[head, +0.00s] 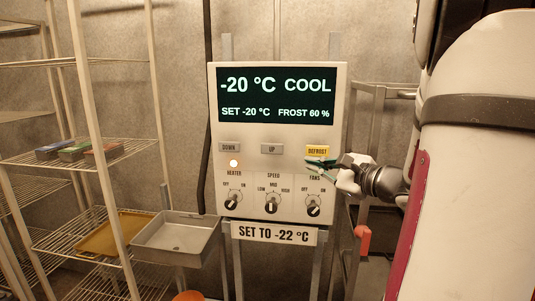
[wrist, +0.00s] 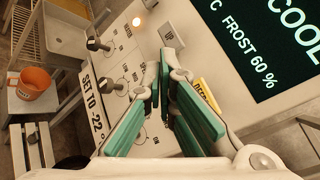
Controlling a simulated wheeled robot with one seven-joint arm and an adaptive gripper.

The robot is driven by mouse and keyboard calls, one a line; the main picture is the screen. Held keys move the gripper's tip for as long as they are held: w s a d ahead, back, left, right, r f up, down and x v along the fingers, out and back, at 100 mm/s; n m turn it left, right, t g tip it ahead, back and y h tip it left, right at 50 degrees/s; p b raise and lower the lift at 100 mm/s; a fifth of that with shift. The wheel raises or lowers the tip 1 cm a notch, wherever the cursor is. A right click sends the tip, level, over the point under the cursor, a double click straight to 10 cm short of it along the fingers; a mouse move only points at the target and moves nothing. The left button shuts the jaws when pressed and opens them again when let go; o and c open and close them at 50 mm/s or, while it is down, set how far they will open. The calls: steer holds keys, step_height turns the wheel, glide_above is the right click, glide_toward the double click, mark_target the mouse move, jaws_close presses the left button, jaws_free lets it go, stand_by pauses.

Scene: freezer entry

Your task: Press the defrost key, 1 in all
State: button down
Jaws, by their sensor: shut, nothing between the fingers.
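The yellow DEFROST key (head: 318,150) is at the right of the key row on the white control panel (head: 282,208). In the wrist view only part of the key (wrist: 208,97) shows, beside my right-hand finger. My gripper (head: 309,164) has its green-padded fingers shut and empty, just below the key in the head view. In the wrist view my gripper (wrist: 167,62) points at the panel face near the UP key (wrist: 167,30). I cannot tell whether the fingertips touch the panel. The display (head: 275,96) reads -20 °C, COOL, SET -20 °C and FROST 60 %.
The grey DOWN key (head: 229,148) and UP key (head: 272,149) are left of DEFROST. A lit lamp (head: 234,163) and three rotary knobs (head: 272,204) sit below. A SET TO -22 °C sign (head: 273,234), a metal tray (head: 176,239) and wire shelves (head: 75,160) are nearby.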

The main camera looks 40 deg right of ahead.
mark_target(319, 153)
steer(key=shift+s+d+m+h, duration=0.3)
steer(key=shift+d, duration=0.2)
steer(key=shift+w, duration=0.1)
steer(key=w+d, duration=0.2)
steer(key=d, duration=0.1)
steer(key=w+d+b, duration=0.1)
steer(key=w+d, duration=0.2)
steer(key=shift+w, duration=0.15)
steer(key=shift+w+d, duration=0.2)
steer(key=shift+d, duration=0.1)
stand_by(1.3)
steer(key=shift+w+d+b, duration=0.25)
steer(key=shift+d+b, duration=0.05)
steer(key=shift+d, duration=0.05)
